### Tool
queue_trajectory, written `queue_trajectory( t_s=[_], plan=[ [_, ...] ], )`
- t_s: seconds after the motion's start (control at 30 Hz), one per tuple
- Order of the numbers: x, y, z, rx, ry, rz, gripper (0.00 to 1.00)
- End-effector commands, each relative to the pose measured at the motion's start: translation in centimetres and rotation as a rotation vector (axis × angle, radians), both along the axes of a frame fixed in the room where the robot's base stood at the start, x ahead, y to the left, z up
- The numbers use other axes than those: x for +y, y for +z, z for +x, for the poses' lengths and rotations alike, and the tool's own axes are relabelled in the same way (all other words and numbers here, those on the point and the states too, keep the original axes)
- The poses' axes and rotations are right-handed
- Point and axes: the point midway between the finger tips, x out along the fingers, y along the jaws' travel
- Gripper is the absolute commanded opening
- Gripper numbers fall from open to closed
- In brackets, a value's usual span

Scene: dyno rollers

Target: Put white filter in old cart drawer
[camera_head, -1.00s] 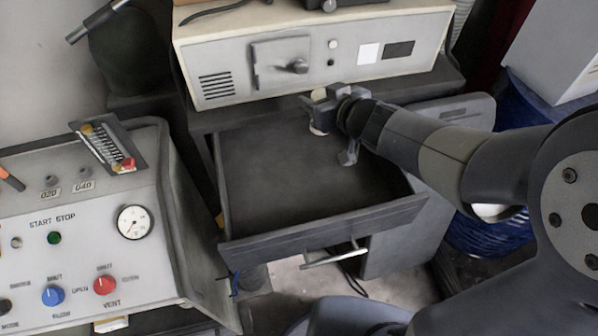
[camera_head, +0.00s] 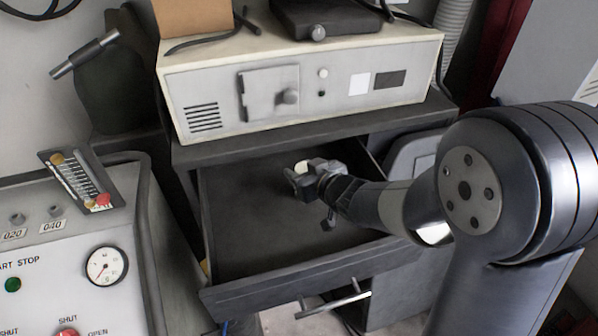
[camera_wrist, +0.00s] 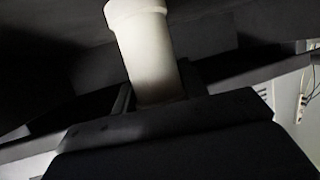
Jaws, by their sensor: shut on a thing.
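The white filter (camera_wrist: 148,55) is a pale cylinder with a wider rim at its end. My gripper (camera_wrist: 158,98) is shut on it in the wrist view. In the head view my gripper (camera_head: 303,176) is over the inside of the open cart drawer, towards its back, with a bit of the white filter (camera_head: 302,167) showing at its tip. The drawer (camera_head: 245,238) is dark, pulled out and looks empty otherwise. I cannot tell whether the filter touches the drawer floor.
A beige instrument box (camera_head: 300,85) stands on the cart top (camera_head: 290,135) just behind and above the drawer. A control panel (camera_head: 70,250) with a gauge stands at the left. The drawer's front wall (camera_head: 300,280) has a metal handle (camera_head: 333,304).

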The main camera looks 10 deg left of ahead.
Motion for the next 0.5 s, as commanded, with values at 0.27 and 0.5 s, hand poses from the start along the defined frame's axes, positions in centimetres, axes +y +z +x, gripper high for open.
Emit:
queue_trajectory(
  t_s=[0.27, 0.5],
  plan=[
    [0.9, -1.2, 0.9, 0.001, -0.001, 0.0, 0.19],
    [0.9, -1.3, 0.9, 0.001, -0.001, 0.0, 0.19]
  ],
)
